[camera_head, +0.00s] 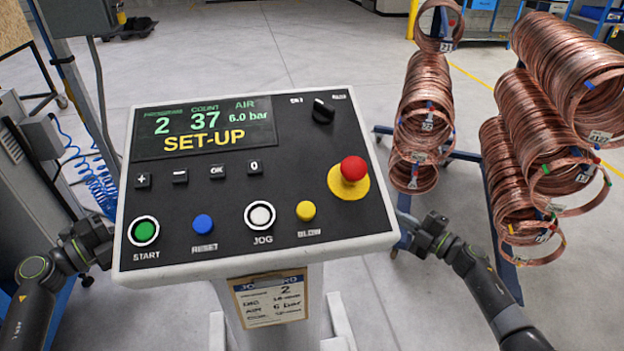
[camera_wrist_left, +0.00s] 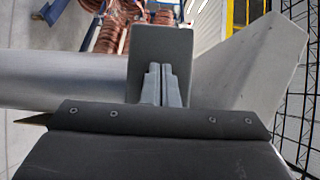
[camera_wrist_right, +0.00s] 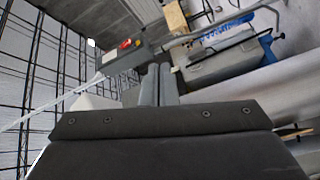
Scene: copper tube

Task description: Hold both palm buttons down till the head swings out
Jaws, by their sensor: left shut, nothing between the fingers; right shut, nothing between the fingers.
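A control console (camera_head: 255,185) stands in front of me in the head view. Its screen (camera_head: 203,127) reads SET-UP, count 37 and 6.0 bar. It has a green START button (camera_head: 144,231), a white JOG button (camera_head: 260,215) and a red mushroom button (camera_head: 353,168) on a yellow base. No button is labelled as a palm button, and the swinging head cannot be made out. My left gripper (camera_head: 108,240) is shut and empty, beside the console's left edge. My right gripper (camera_head: 402,232) is shut and empty, just off its right edge. Neither touches a button.
The console also has a blue RESET button (camera_head: 203,223), a yellow button (camera_head: 306,210) and a black selector knob (camera_head: 323,110). Copper coils (camera_head: 425,110) hang on a rack at the right, with more coils (camera_head: 560,90) beside them. Grey machinery (camera_head: 35,140) stands at the left.

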